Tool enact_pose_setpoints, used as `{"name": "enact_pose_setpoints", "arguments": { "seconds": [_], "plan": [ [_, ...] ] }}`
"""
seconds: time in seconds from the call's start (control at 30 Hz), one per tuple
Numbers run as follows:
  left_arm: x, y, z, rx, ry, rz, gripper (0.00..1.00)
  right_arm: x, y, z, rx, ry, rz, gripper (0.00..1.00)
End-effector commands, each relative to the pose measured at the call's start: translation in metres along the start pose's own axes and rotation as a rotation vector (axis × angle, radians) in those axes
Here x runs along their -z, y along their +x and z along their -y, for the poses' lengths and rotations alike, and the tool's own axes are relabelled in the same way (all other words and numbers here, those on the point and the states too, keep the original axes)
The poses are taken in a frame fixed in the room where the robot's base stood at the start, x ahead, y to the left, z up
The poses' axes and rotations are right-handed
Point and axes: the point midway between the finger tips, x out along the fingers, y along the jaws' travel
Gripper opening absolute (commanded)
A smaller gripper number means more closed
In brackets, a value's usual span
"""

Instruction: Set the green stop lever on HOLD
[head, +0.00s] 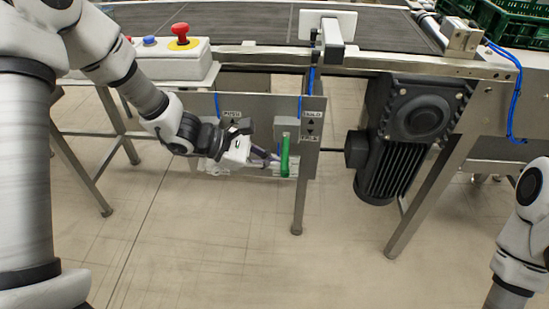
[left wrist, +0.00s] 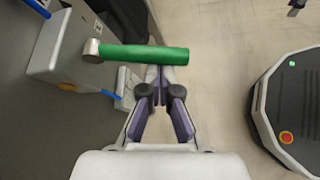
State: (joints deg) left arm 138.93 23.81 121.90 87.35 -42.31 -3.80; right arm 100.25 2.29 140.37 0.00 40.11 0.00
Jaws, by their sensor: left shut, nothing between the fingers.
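The green stop lever (head: 285,155) stands roughly upright in front of the grey panel (head: 312,160) under the conveyor. A small label reading HOLD (head: 311,114) is on the panel to the right of its upper end, with another label below it. In the left wrist view the green lever (left wrist: 145,54) lies across, fixed at its left end to a metal pivot. My left gripper (head: 272,158) is shut and empty, just left of the lever. In the left wrist view its fingertips (left wrist: 160,76) meet at the lever's edge; I cannot tell if they touch. My right gripper is out of view.
A dark motor (head: 405,130) hangs right of the panel. A control box with a red button (head: 180,40) is above left. Metal legs (head: 300,195) stand below the panel. Green crates (head: 510,25) are at the far right. The floor in front is clear.

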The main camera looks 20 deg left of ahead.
Motion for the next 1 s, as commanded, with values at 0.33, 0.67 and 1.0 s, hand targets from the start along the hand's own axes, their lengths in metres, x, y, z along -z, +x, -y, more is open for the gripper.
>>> {"name": "enact_pose_setpoints", "arguments": {
  "seconds": [0.33, 0.67, 1.0],
  "plan": [
    [-0.021, -0.012, -0.002, 0.104, -0.171, 0.000, 0.00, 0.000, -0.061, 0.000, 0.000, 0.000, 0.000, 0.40],
    [-0.031, -0.018, -0.004, 0.252, -0.421, -0.001, 0.00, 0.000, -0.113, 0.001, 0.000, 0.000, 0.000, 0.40],
    [-0.037, -0.022, -0.006, 0.263, -0.442, 0.001, 0.00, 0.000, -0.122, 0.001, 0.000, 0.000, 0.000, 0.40]
  ]
}}
